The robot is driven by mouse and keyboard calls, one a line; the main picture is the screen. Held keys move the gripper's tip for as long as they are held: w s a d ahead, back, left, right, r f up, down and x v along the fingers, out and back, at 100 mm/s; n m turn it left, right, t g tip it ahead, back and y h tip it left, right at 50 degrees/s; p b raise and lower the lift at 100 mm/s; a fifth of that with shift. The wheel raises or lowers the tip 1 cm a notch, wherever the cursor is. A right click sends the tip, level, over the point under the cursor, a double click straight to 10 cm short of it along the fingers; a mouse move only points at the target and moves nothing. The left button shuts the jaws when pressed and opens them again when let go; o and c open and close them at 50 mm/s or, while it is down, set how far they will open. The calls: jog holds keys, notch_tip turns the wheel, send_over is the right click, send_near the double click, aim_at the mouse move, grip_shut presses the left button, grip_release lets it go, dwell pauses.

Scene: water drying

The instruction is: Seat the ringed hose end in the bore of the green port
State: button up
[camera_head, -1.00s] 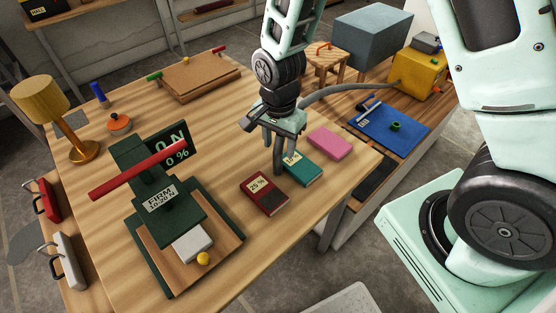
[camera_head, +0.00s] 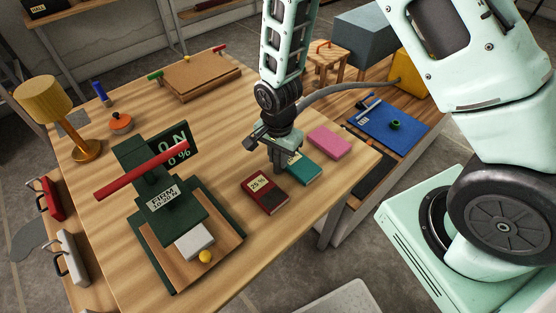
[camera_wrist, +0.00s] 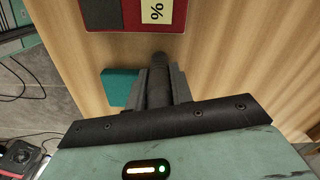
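My gripper (camera_head: 278,160) is low over the main table, just above or beside the teal booklet (camera_head: 303,170). In the wrist view, its two fingers (camera_wrist: 158,85) close on a dark, ribbed cylinder (camera_wrist: 158,66), which looks like the hose end. A grey hose (camera_head: 345,91) runs from the yellow box (camera_head: 402,70) on the right bench to behind my wrist; its join to the cylinder is hidden. The small green ring-shaped port (camera_head: 396,125) stands on the blue mat (camera_head: 375,118) to the right of my gripper, well apart from it.
The red booklet (camera_head: 263,193) and pink block (camera_head: 329,142) lie near my gripper. A dark green press (camera_head: 170,215) with a red bar stands to the left.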

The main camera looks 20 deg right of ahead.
grip_shut()
jog(key=shift+r, duration=0.1)
notch_tip(320, 180, up, 8)
jog(key=shift+r+b, duration=0.2)
jog(key=shift+b, duration=0.3)
jog(key=shift+r, duration=0.75)
